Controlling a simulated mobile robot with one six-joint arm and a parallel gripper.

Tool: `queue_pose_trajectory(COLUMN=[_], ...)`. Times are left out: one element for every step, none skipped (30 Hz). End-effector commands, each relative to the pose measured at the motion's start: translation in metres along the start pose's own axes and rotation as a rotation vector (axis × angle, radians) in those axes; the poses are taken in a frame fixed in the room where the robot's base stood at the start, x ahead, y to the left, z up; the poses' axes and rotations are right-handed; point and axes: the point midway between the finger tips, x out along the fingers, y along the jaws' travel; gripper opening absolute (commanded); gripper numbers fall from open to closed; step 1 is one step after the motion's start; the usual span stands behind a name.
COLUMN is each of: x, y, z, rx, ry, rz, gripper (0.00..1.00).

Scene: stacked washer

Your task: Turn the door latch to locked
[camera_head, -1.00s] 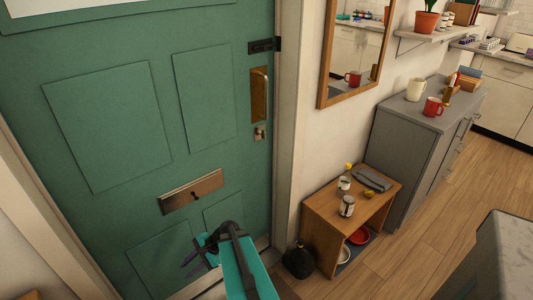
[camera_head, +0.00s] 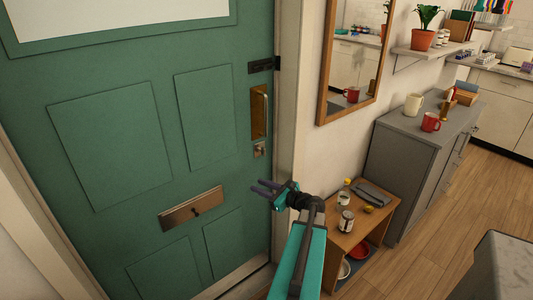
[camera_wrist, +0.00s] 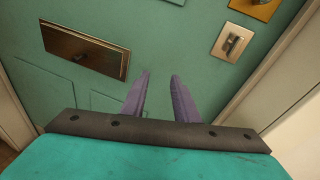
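The green door (camera_head: 110,140) fills the left of the head view and looks closed. A small latch plate with a thumb-turn (camera_head: 259,149) sits on the door's right edge, just below the brass pull handle (camera_head: 259,112). In the wrist view the latch (camera_wrist: 232,43) is at upper right, its knob standing roughly upright with a slight tilt. My gripper (camera_head: 263,187) is below the latch and apart from it. In the wrist view my gripper's two purple fingers (camera_wrist: 159,82) are spread with nothing between them.
A brass letter slot (camera_head: 191,208) is on the door left of my gripper. A black bolt (camera_head: 263,65) is above the handle. A small wooden shelf unit (camera_head: 345,238) with jars stands right of my arm, and a grey cabinet (camera_head: 405,170) stands behind it.

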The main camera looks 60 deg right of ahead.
Motion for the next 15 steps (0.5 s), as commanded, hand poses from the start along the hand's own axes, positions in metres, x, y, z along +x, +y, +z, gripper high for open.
queue_pose_trajectory(x=[-0.016, -0.025, -0.035, -0.043, -0.049, -0.058, -0.064, -0.068, -0.073, -0.077, -0.079, -0.081, -0.082, -0.082, -0.083], y=[-0.023, -0.034, -0.046, -0.055, -0.063, -0.072, -0.078, -0.082, -0.087, -0.091, -0.093, -0.095, -0.096, -0.096, -0.096], z=[0.011, 0.016, 0.023, 0.027, 0.031, 0.036, 0.039, 0.042, 0.044, 0.046, 0.047, 0.049, 0.049, 0.049, 0.049], rx=[0.029, 0.047, 0.069, 0.084, 0.097, 0.113, 0.123, 0.131, 0.142, 0.148, 0.152, 0.156, 0.158, 0.159, 0.159], ry=[-0.026, -0.041, -0.061, -0.074, -0.088, -0.103, -0.113, -0.122, -0.131, -0.138, -0.143, -0.147, -0.149, -0.15, -0.15], rz=[-0.046, -0.069, -0.096, -0.115, -0.131, -0.151, -0.164, -0.174, -0.185, -0.192, -0.197, -0.201, -0.203, -0.204, -0.205], gripper=[0.27, 0.27, 0.27, 0.27, 0.27, 0.27, 0.27, 0.27, 0.27, 0.27, 0.27, 0.27, 0.27, 0.27, 0.27])
